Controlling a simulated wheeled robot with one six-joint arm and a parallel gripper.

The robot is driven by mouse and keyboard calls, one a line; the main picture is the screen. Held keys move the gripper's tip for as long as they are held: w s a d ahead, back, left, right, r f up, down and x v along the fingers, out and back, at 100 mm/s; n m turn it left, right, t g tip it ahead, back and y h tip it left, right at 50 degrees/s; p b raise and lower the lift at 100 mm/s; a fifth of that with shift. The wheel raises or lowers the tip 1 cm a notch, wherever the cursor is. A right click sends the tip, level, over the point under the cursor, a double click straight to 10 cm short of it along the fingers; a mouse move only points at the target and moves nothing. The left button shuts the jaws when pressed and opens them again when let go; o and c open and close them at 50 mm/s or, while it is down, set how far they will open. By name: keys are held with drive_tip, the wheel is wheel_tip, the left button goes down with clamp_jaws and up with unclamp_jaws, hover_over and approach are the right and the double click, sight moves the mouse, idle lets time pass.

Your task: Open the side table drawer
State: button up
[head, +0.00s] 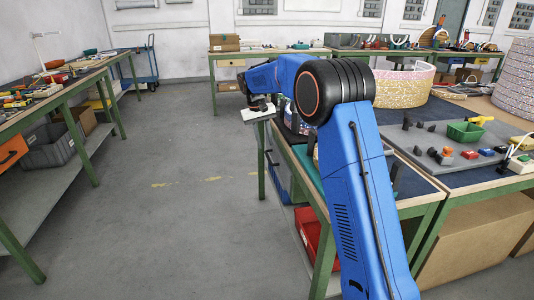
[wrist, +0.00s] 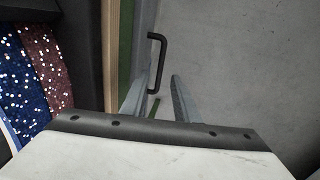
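A black bar handle (wrist: 162,62) stands out from a narrow greyish drawer front (wrist: 144,45) in the wrist view, seen from above. My gripper (wrist: 159,82) has its two grey fingers apart with nothing held. The near end of the handle shows in the gap between the fingertips; I cannot tell whether the fingers are level with it. In the head view my gripper (head: 260,112) is a white block beside the far left corner of the workbench, with its fingers out of sight.
The blue-topped workbench (head: 418,186) with green legs is close on the right. A red bin (head: 308,228) sits under it. Glittery pieces (wrist: 38,72) lie left of the gripper.

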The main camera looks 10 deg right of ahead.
sight(268, 157)
drive_tip(key=shift+d+f, duration=0.2)
drive_tip(key=shift+f, duration=0.8)
drive_tip(key=shift+d+f, duration=0.15)
drive_tip(key=shift+f, duration=0.85)
drive_tip(key=shift+d+f, duration=0.2)
drive_tip(key=shift+f, duration=0.8)
clamp_jaws()
